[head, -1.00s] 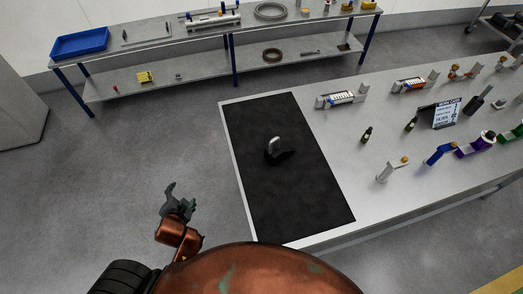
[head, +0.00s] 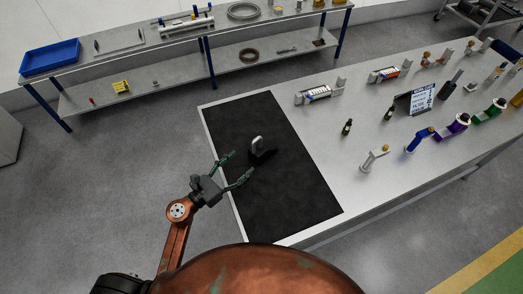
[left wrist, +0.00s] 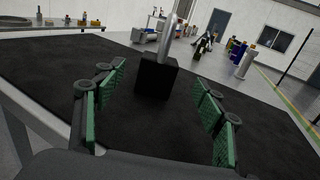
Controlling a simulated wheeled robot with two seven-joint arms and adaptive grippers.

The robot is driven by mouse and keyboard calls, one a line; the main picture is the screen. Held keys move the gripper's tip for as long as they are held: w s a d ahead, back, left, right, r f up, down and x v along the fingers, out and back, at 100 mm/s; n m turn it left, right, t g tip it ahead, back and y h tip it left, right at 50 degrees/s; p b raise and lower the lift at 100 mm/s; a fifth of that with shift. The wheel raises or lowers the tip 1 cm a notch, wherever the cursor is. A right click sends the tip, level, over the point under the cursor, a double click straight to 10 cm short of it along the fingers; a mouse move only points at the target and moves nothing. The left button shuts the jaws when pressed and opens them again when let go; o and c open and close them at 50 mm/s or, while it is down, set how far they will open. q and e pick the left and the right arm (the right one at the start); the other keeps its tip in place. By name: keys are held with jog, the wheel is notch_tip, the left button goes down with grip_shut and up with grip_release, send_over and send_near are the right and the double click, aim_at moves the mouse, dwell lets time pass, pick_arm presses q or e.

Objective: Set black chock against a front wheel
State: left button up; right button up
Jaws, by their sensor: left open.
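The black chock (head: 262,157) sits on the black mat (head: 290,195) at the near-left end of the table, with a pale grey handle (head: 257,143) rising from it. My left gripper (head: 240,166) is open and empty at the mat's left edge, its fingers spread towards the chock and not touching it. In the left wrist view the chock (left wrist: 156,76) stands ahead, between and beyond the green-padded fingers (left wrist: 158,105). No front wheel can be made out on the table. My right gripper is not in view.
Right of the mat, the grey table (head: 345,170) holds small bottles, a sign (head: 421,98), coloured tools and boxed cylinders (head: 318,93). A shelf bench with a blue tray (head: 50,57) stands behind, across open floor. The mat around the chock is clear.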

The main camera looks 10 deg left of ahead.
pick_arm(q)
send_near(264, 146)
jog(key=x, duration=0.3)
jog(key=shift+w+r, duration=0.1)
jog(key=shift+r, duration=0.05)
jog(key=shift+p+x, duration=0.3)
jog(key=shift+x, duration=0.55)
jog(key=x, duration=0.4)
jog(key=shift+w+d+f, duration=0.1)
jog(key=shift+w+f, duration=0.1)
jog(key=shift+w, duration=0.05)
jog(key=shift+c, duration=0.7)
jog(key=c, duration=1.4)
jog(key=shift+r, duration=0.1)
jog(key=shift+c, duration=0.5)
